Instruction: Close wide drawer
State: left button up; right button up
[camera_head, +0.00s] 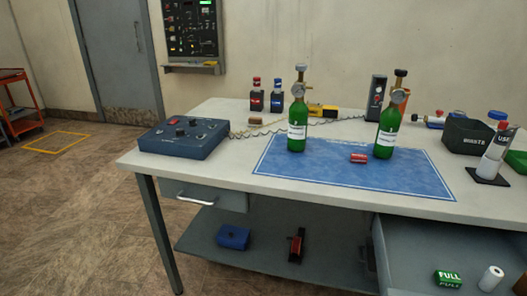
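A grey-blue wide drawer (408,258) stands pulled out under the right part of the workbench (215,172), at the lower right of the head view. Its front edge is cut off by the picture, so its handle is hidden. Inside lie a green box marked FULL (447,279), a white roll (491,279) and part of a brown item (520,284). Neither of my grippers shows in this view.
A narrower drawer (212,197) with a light handle is under the bench's left side. Green bottles (297,125) (388,132) stand on a blue mat (262,170). A lower shelf (205,250) holds a blue box (233,237).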

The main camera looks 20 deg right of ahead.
aim_at(408, 251)
jog(key=z, duration=2.05)
